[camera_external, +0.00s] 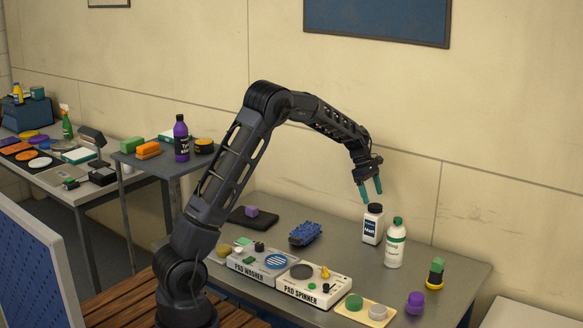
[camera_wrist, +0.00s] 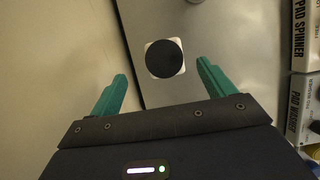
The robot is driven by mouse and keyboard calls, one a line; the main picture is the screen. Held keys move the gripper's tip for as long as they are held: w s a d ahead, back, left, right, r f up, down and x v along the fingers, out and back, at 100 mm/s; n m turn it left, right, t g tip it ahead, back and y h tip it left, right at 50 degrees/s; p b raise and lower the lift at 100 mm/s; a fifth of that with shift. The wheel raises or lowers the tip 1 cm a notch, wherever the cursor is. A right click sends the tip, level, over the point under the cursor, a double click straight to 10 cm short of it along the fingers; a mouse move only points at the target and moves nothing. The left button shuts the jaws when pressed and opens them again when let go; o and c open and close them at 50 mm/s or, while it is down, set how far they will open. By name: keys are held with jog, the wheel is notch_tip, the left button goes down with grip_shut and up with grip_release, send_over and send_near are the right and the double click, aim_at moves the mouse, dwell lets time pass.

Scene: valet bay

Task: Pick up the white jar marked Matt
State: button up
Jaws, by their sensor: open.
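The white jar marked Matt (camera_external: 373,228) stands upright on the grey table, with a dark lid and a dark blue label. In the wrist view the jar (camera_wrist: 164,58) shows from above as a round black lid over pale squarish shoulders. My gripper (camera_external: 371,194) is open, its teal fingers pointing down just above the jar's lid in the external view. In the wrist view my gripper (camera_wrist: 160,80) has its fingers apart, with the lid beyond and between the fingertips. Nothing is between the fingers' pads.
A white bottle with a green band (camera_external: 395,243) stands close to the jar's right. The pad washer (camera_external: 262,262) and pad spinner (camera_external: 313,286) sit at the table's front. A blue brush-like block (camera_external: 305,233) lies left of the jar. The wall (camera_external: 500,140) rises behind.

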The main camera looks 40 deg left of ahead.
aim_at(375, 206)
jog(key=shift+s+x, duration=0.2)
jog(key=shift+x, duration=1.7)
jog(key=shift+s+x, duration=0.15)
jog(key=shift+x, duration=1.75)
jog(key=shift+d, duration=0.1)
jog(key=c, duration=1.7)
jog(key=shift+r, duration=0.1)
grip_shut()
jog(key=shift+r, duration=0.1)
